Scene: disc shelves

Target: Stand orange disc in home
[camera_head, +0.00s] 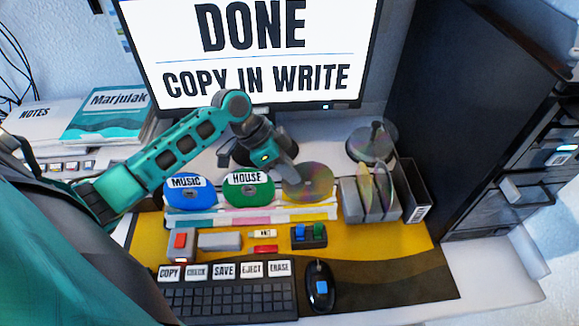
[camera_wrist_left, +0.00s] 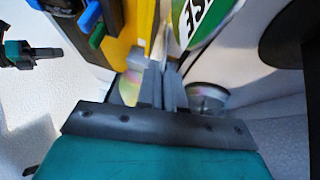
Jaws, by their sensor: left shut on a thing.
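The orange disc (camera_head: 308,182) is a shiny gold-brown disc, upright or slightly tilted, over the yellow-marked right bay of the disc rack (camera_head: 255,219). I cannot tell whether its lower edge rests in the slot. My left gripper (camera_head: 287,171) is shut on it at its upper left. In the left wrist view the jaws (camera_wrist_left: 163,82) are closed, with the disc's shiny surface (camera_wrist_left: 130,89) showing beside them. The green HOUSE disc (camera_head: 248,191) stands just left of it, and the blue MUSIC disc (camera_head: 189,191) further left. My right gripper is not in the head view.
A grey rack (camera_head: 352,207) with shiny discs stands at the right, beside a black holder (camera_head: 412,190). A disc spindle (camera_head: 372,142) is behind it. Buttons and switches (camera_head: 309,236), a keyboard (camera_head: 225,298) and a mouse (camera_head: 320,290) lie in front. The monitor (camera_head: 262,50) reads DONE, COPY IN WRITE.

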